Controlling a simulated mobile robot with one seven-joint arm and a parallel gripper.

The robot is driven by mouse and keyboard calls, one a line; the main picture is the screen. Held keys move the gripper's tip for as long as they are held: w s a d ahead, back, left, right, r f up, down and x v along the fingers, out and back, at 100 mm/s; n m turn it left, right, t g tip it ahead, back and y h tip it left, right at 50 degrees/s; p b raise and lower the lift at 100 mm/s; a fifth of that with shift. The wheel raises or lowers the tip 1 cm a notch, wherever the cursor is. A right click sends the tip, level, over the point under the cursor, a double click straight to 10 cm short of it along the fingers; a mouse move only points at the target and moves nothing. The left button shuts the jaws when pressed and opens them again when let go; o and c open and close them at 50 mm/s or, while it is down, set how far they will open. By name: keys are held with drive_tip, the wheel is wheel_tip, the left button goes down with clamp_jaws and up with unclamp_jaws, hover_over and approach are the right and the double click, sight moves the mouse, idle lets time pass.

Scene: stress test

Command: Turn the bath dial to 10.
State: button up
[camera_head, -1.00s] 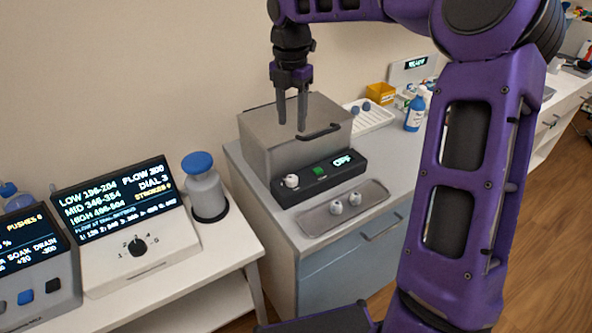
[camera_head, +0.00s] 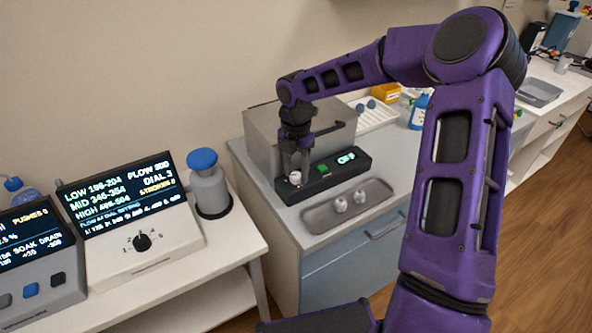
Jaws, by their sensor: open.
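A grey metal box (camera_head: 262,140), seemingly the bath, stands on the cabinet at the back wall. A black control panel (camera_head: 335,176) along its front carries a small white dial (camera_head: 295,178), a green button (camera_head: 322,169) and a lit display (camera_head: 346,158) that seems to read OFF. The number the dial points to is too small to read. My gripper (camera_head: 297,167) points down with its fingers apart, just above or around the dial. I cannot tell whether the fingers touch it. The fingers hide part of the box and panel.
A shallow tray (camera_head: 318,217) with two white knobs lies in front of the panel. Left, on a lower bench, a flow unit (camera_head: 150,225) shows DIAL 3 beside a blue-capped bottle (camera_head: 209,190). Behind are a white rack (camera_head: 372,120) and a yellow bin (camera_head: 386,92).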

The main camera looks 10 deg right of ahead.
clamp_jaws()
idle(0.3)
drive_tip(key=shift+m, duration=0.4)
drive_tip(key=m, duration=0.4)
drive_tip(key=shift+m, duration=2.3)
unclamp_jaws()
